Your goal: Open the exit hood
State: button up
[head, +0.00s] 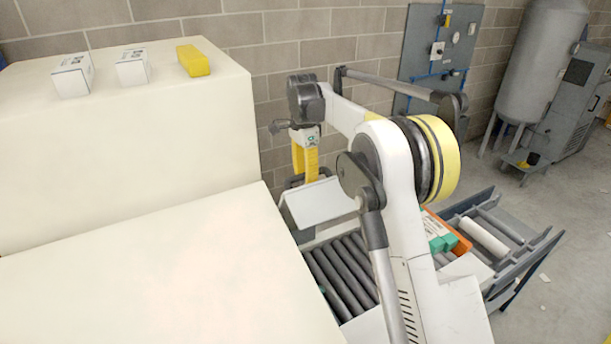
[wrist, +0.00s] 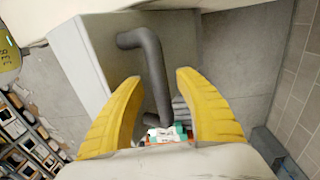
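The exit hood (head: 322,203) is a pale, slanted cover over the roller conveyor's near end, beside the big cream housing. In the wrist view the hood shows as a pale grey panel (wrist: 82,62) with a dark grey bent bar handle (wrist: 151,62). My gripper (head: 305,180) points down at the hood's back edge, its yellow fingers partly hidden behind the hood. In the wrist view my gripper (wrist: 158,78) is open, with one finger on each side of the handle. I see no finger clearly touching it, and depth is hard to tell.
A large cream housing (head: 130,160) fills the left, with two white boxes (head: 73,75) (head: 133,67) and a yellow block (head: 193,61) on top. Rollers (head: 345,270) run under the hood; green and orange items (head: 440,236) lie farther along. A brick wall (head: 270,45) stands behind.

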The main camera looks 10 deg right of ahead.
notch_tip(320, 180, up, 12)
jog(key=shift+w+a, duration=0.15)
jog(key=shift+w, duration=0.25)
dwell(0.4)
